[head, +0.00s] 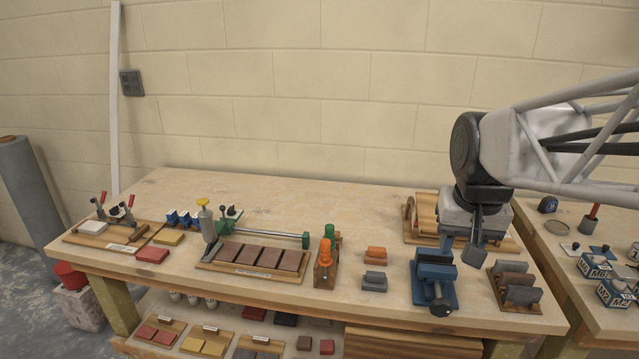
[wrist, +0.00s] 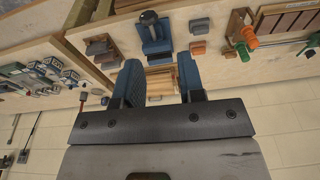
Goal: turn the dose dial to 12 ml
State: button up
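I cannot make out a dose dial or its markings in either view. My gripper (head: 463,247) hangs over the right end of the main workbench, behind a blue vise and in front of a wooden board. In the wrist view my gripper (wrist: 160,82) has its two blue fingers apart with nothing held. Slatted wood shows beyond the gap between them.
The blue vise (head: 434,279) and grey blocks in a rack (head: 514,287) stand at the workbench's front right. The wooden board (head: 422,232) lies behind. Boxes marked M2 and M6 (head: 593,266) crowd the right table. The workbench's back middle (head: 330,205) is clear.

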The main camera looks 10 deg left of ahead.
jog(key=w+a+g, duration=0.1)
jog(key=w+a, duration=2.6)
jog(key=w, duration=0.4)
jog(key=g, duration=0.1)
send_near(231, 211)
jog(key=w, duration=0.1)
jog(key=shift+w+a+f, duration=0.1)
jog(key=shift+a+f, duration=0.2)
jog(key=shift+a, duration=0.1)
jog(key=shift+f, duration=0.1)
jog(key=shift+f, duration=3.8)
grip_shut()
